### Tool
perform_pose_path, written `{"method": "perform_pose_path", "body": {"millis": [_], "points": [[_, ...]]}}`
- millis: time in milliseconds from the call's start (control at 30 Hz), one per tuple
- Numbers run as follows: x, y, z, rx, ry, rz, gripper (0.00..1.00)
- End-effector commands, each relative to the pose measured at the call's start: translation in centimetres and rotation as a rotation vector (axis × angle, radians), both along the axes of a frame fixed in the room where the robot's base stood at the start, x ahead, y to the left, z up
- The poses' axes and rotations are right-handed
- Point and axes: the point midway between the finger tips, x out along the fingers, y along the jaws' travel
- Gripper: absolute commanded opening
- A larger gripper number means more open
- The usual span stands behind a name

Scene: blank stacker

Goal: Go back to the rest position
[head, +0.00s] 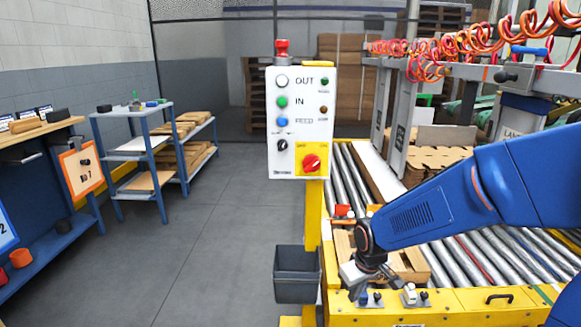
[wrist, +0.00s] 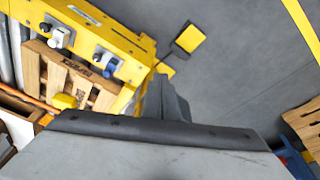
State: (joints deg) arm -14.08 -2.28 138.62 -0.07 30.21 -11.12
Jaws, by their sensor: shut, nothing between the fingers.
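My blue arm reaches in from the right in the head view, over the roller conveyor (head: 470,262). My gripper (head: 358,283) hangs at its end, low over the near left corner of the conveyor's yellow frame (head: 460,303). The gripper is shut and empty. Its grey body (wrist: 150,155) fills the bottom of the wrist view. The fingertips are small and hard to make out in the head view.
A white control panel (head: 301,122) with buttons and a red knob stands on a yellow post, with a dark grey bin (head: 297,275) below. Wooden pallet slats (wrist: 75,75) lie beside the yellow frame. Blue shelves (head: 128,150) stand left. The grey floor (head: 215,245) between is clear.

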Motion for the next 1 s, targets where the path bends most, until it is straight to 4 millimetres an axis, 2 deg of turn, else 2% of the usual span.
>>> {"method": "perform_pose_path", "body": {"millis": [100,500,700,1000], "points": [[-1.6,-1.6,2.8,0.010,-0.023,-0.046,0.00],[-8.4,-6.2,9.7,0.040,-0.081,-0.194,0.00],[-12.3,-8.0,12.2,0.054,-0.110,-0.267,0.00],[-18.4,-10.1,14.7,0.074,-0.153,-0.373,0.00]]}}
